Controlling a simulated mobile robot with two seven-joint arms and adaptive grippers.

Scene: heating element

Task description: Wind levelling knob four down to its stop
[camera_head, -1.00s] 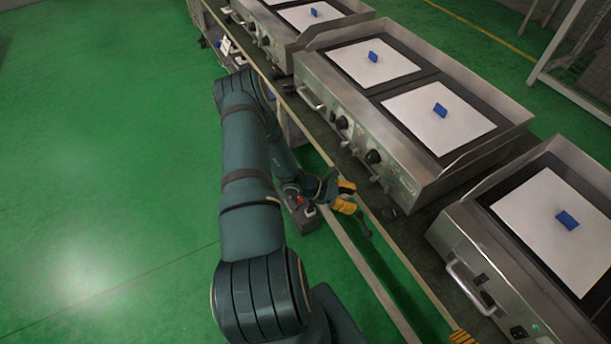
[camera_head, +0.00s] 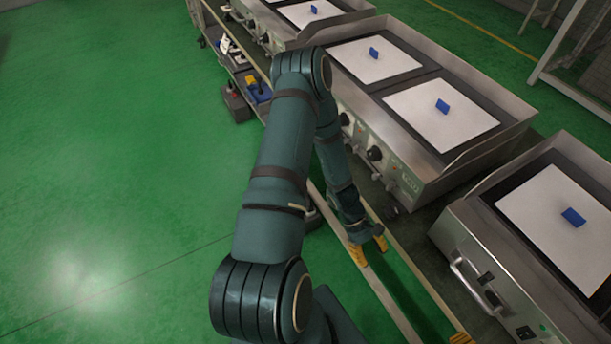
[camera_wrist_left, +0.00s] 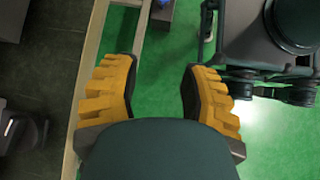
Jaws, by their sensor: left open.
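My left gripper (camera_head: 369,251), with yellow ridged fingers, hangs over the front rail, below and left of the middle griddle (camera_head: 480,160). In the left wrist view the gripper (camera_wrist_left: 160,85) is open, with only green floor and rail between its fingers. A small dark round part (camera_head: 397,209), perhaps a levelling knob, sits under the near front corner of the middle griddle, apart from the gripper. A dark shiny part (camera_wrist_left: 22,130) lies left of the fingers in the wrist view. I cannot read any number, so I cannot tell which is knob four. My right gripper is not seen.
The near griddle (camera_head: 450,232) has a front handle (camera_head: 468,285). Dark control knobs (camera_head: 375,153) line the middle griddle's front. A pale rail (camera_head: 400,265) runs along the bench. A dark box (camera_head: 237,104) stands by the far rail. The green floor at left is clear.

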